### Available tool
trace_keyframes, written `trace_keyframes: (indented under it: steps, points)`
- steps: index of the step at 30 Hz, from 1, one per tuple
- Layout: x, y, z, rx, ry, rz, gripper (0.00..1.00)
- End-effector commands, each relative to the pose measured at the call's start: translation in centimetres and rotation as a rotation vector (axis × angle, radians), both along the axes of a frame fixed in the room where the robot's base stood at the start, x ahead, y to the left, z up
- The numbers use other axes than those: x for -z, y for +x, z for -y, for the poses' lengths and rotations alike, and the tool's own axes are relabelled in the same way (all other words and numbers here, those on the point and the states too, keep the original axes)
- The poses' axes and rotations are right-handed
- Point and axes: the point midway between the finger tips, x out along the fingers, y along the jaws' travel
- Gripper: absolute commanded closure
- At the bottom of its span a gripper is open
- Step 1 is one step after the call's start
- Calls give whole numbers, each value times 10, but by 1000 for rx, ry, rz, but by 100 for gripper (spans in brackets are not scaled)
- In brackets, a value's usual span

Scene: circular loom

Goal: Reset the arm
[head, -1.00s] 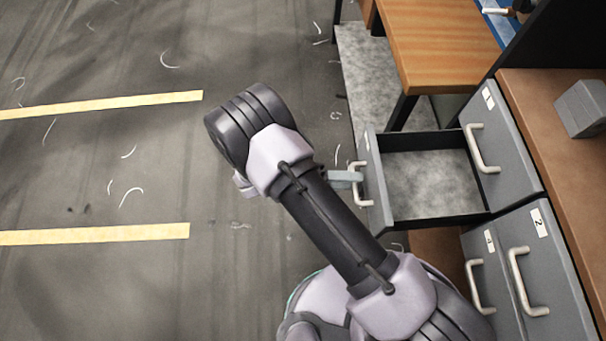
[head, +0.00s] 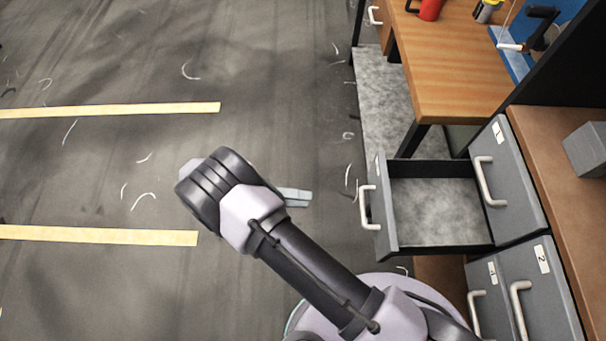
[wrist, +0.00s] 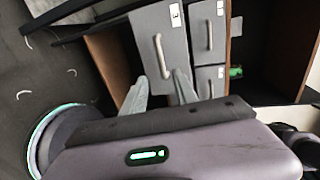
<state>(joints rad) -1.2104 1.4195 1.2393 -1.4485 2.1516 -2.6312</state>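My arm reaches up and left across the head view. My gripper (head: 295,197) shows there as a small grey tip, left of the pulled-out drawer (head: 447,243) and clear of its handle (head: 367,208). In the wrist view, the two grey fingers of my gripper (wrist: 160,92) stand apart with nothing held between them. The drawer front marked 3 (wrist: 162,30) and its pale handle (wrist: 162,56) show beyond the fingers. The open drawer looks empty in the part I see.
Closed drawers marked 1 (head: 510,165), 2 (head: 545,265) and 4 (head: 482,285) are at the right. A wooden table (head: 455,75) stands at the upper right. A grey block (head: 588,150) sits on the brown top. The floor (head: 90,170) at left is open, with yellow stripes.

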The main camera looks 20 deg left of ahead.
Motion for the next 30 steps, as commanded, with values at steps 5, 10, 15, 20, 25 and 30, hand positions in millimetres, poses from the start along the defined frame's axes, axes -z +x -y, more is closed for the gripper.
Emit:
trace_keyframes:
  steps: [5,10,15,20,25,30]
  points:
    - [-8,5,1,29,32,20,65]
    - [-93,43,34,386,355,293,65]
    - [-198,53,109,1040,729,811,65]
    - [-272,21,174,1808,926,1390,65]
    - [-313,-19,212,-2264,-755,-1616,65]
    - [-326,-37,227,-1945,-436,-1256,65]
